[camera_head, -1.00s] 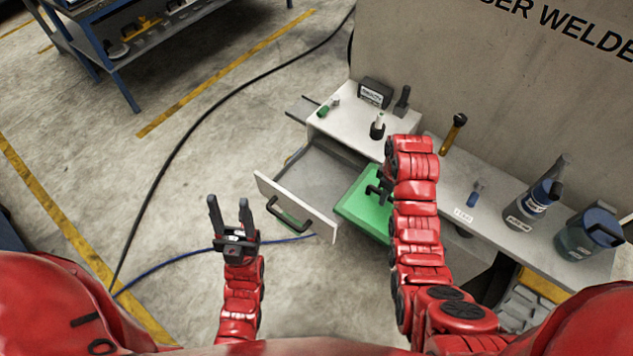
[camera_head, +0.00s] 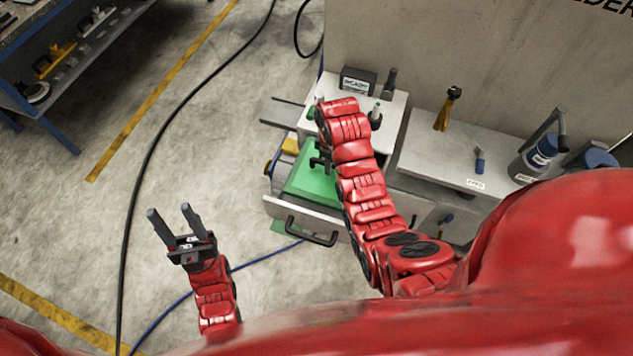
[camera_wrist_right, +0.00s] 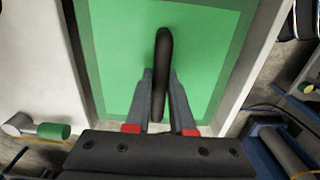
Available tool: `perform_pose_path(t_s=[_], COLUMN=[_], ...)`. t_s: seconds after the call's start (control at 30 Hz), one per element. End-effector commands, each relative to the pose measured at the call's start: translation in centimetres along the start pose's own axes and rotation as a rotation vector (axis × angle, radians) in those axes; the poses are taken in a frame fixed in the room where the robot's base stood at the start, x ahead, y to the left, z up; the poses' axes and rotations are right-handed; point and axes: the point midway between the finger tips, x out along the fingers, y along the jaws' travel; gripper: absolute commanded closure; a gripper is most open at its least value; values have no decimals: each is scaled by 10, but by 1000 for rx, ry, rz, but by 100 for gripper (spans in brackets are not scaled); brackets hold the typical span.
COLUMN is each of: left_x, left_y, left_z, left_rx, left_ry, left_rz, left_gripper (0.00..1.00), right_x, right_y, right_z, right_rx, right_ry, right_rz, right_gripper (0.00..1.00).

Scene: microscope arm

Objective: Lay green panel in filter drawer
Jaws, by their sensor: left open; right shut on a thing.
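The green panel (camera_head: 312,184) lies flat over the open filter drawer (camera_head: 285,208), inside or just above its walls; I cannot tell whether it touches the bottom. In the right wrist view the panel (camera_wrist_right: 120,50) has a dark upright handle, and my right gripper (camera_wrist_right: 160,75) is shut on that handle. A pale drawer wall (camera_wrist_right: 262,60) runs along the panel's right edge. In the head view my right gripper (camera_head: 320,158) is partly hidden by its own arm, which also covers the panel's right part. My left gripper (camera_head: 171,210) is open and empty over the floor, left of the drawer.
A white cabinet top (camera_head: 390,105) behind the drawer carries a dark labelled box (camera_head: 357,81) and small items. A grey bench (camera_head: 425,160) at right holds a hammer-like tool (camera_head: 446,108) and a canister (camera_head: 533,158).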

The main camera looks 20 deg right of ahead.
Motion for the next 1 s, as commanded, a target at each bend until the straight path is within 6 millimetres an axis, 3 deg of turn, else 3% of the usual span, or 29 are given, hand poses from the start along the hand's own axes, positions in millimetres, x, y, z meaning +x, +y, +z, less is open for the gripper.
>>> perform_pose_path(t_s=[0.1,0.17,0.27,0.8,1.0], left_x=[-19,-5,3,17,17], left_y=[1,0,0,-1,-1], left_z=[3,1,0,-3,-3], left_rx=[0,0,0,0,0], left_ry=[-1,-1,0,0,0], left_rz=[0,0,0,0,0], left_gripper=[50,50,50,50,50], right_x=[27,27,43,90,94], right_y=[0,-2,-2,0,0], right_z=[1,2,2,0,0], right_rx=[1,1,0,0,0], right_ry=[-2,-7,-6,-2,-1], right_rz=[-2,-9,-8,-3,-1], right_gripper=[100,100,100,100,100])
